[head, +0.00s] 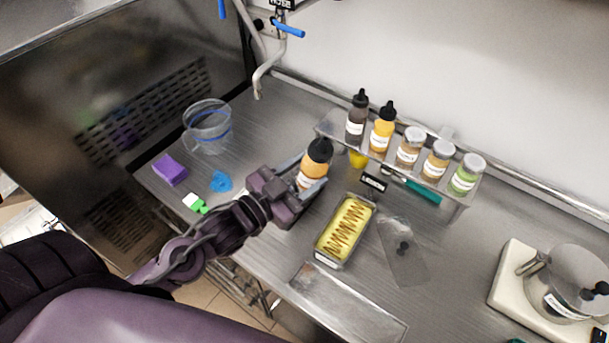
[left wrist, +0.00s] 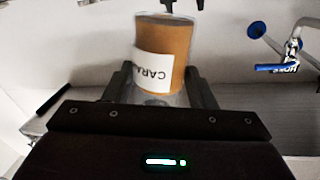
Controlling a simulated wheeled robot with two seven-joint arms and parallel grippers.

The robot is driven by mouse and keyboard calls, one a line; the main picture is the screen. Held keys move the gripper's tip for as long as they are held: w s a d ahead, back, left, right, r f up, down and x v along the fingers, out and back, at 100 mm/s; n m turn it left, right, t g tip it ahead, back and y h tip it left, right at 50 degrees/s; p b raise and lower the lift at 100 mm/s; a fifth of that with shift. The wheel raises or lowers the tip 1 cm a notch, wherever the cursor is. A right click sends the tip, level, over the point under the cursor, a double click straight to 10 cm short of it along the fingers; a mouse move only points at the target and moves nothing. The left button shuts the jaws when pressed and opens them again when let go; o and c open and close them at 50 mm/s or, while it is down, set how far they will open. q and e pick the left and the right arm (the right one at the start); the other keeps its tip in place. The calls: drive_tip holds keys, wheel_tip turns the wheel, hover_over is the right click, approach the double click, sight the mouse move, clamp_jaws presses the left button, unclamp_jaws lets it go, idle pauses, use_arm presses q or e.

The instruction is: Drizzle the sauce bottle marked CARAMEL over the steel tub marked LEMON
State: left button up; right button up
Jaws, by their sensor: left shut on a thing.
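The caramel sauce bottle (head: 312,172) is amber with a black cap and is held roughly upright in the head view. Its white label reads "CARA" in the left wrist view (left wrist: 165,55), the rest hidden. My left gripper (head: 311,181) is shut on it, up and left of the steel tub (head: 328,262). The tub holds yellow contents with a brown zigzag line across the top. My right gripper is not in view.
A steel rack (head: 400,175) at the back holds two squeeze bottles and several lidded jars. A clear jug (head: 208,128), purple block (head: 170,170) and blue blob (head: 221,181) are left.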

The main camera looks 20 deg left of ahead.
use_arm(q)
drive_tip(key=n, duration=0.3)
drive_tip(key=shift+r, duration=0.4)
drive_tip(key=s+d, duration=0.2)
drive_tip(key=s, duration=0.5)
drive_tip(key=s+d, duration=0.3)
drive_tip(key=s, duration=0.4)
drive_tip(key=shift+d, duration=0.35)
